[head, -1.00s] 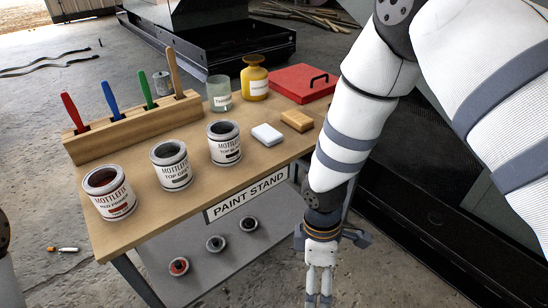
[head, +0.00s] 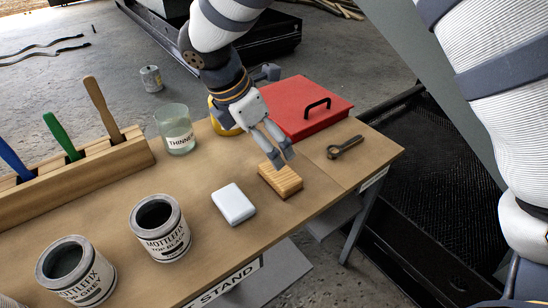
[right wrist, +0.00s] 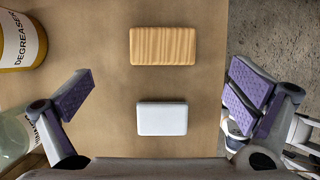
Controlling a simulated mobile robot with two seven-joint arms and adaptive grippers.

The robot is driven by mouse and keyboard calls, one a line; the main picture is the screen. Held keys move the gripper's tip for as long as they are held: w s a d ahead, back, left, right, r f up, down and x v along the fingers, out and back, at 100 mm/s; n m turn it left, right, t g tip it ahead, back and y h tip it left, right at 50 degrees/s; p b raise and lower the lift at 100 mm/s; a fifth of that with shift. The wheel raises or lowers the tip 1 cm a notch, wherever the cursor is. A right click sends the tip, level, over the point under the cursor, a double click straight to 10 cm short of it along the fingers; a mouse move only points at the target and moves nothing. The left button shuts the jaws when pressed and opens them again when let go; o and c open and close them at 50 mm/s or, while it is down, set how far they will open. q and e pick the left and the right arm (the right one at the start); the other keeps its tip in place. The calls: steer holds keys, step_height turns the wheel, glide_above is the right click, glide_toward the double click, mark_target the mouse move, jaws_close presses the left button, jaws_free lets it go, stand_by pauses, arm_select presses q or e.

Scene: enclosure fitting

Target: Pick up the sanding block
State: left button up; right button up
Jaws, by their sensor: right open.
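A wood-grained block (head: 281,180) lies on the paint stand's top. It also shows in the right wrist view (right wrist: 164,46). A plain white block (head: 234,204) lies beside it, and in the right wrist view (right wrist: 162,119) it is nearer the gripper's base. No label tells which is the sanding block. My right gripper (head: 281,157) is open and empty above the table, just behind the wood-grained block in the head view. In the right wrist view its spread pads (right wrist: 163,97) lie either side of the blocks' columns. My left gripper is not in view.
A red box (head: 305,105) with a black handle and a dark tool (head: 345,147) lie behind and right. The thinner jar (head: 174,130) and the yellow degreaser bottle (right wrist: 22,42) stand to the left. Paint cans (head: 160,228) stand front left, by a brush rack (head: 75,185).

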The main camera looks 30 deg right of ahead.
glide_above(280, 172)
steer(key=a, duration=0.2)
step_height(280, 172, down, 5)
steer(key=shift+f+b, duration=0.2)
steer(key=shift+b, duration=0.1)
steer(key=x, duration=0.6)
steer(key=c, duration=1.1)
